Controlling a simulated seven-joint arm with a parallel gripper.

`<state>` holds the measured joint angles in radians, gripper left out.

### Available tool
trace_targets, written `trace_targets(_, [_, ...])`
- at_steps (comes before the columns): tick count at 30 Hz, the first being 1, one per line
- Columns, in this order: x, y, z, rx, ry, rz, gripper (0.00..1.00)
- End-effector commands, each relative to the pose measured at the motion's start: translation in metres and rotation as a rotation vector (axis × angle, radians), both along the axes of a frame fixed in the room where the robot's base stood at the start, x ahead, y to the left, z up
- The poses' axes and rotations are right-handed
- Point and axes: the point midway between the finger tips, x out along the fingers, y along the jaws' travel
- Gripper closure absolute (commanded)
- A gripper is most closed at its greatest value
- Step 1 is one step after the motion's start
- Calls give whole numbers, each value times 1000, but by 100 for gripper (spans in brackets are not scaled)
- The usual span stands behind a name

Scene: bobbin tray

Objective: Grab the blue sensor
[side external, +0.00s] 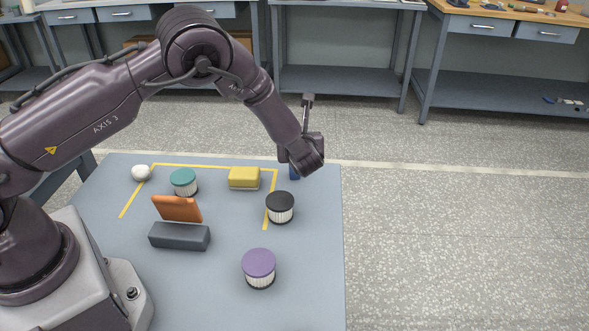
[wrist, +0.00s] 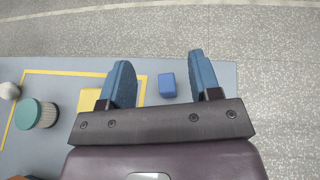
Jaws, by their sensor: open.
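The blue sensor (wrist: 167,84) is a small blue block on the table in the wrist view. It lies in the gap between the two blue fingers of my gripper (wrist: 159,62), nearer the right finger, with clear space on both sides. My gripper is open and holds nothing. In the side external view my gripper (side external: 292,164) hangs at the table's far right corner. A small blue patch shows just under it there; I cannot tell whether it is the sensor or a fingertip.
A yellow block (side external: 244,178), a black-topped filter (side external: 280,207), a teal-topped filter (side external: 184,182), a white ball (side external: 141,172) and a purple-topped filter (side external: 258,267) stand on the table (side external: 315,280). An orange piece (side external: 177,209) leans by a grey block (side external: 180,237). Yellow tape marks an area.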

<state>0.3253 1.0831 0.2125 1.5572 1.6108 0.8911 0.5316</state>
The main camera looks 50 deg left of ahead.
Motion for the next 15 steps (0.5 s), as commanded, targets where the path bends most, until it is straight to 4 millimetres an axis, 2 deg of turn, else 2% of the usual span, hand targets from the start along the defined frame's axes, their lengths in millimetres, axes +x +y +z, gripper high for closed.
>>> trace_targets(11, [-2, 1, -43, 0, 9, 3, 43])
trace_targets(15, [-2, 1, -67, 0, 9, 3, 43])
